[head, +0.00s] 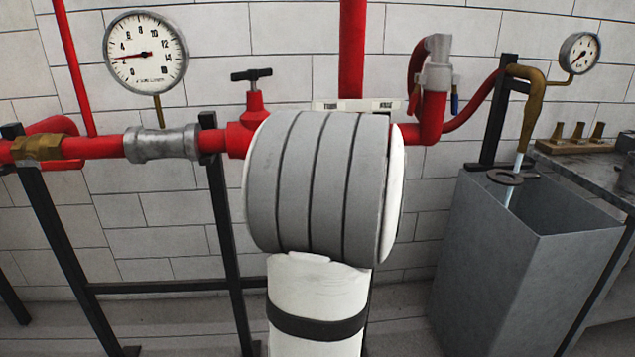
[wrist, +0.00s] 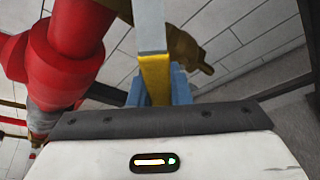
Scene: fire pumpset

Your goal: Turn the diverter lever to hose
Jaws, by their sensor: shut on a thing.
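The diverter lever (wrist: 154,70), a pale grey bar with a yellow grip, shows in the wrist view. My gripper (wrist: 165,86) has its blue-grey fingers on both sides of the yellow grip and is shut on it. The lever's pivot end lies beyond the top of the wrist view. In the head view, my own arm covers the middle, so the lever and gripper are hidden there. A white label strip (head: 357,105) shows just above my arm, too small to read.
A red pipe (wrist: 62,50) is close on the left in the wrist view, and a brass part (wrist: 187,52) is behind the lever. In the head view, a pressure gauge (head: 145,52) is at left, with a grey tank (head: 510,260) and bench (head: 590,180) at right.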

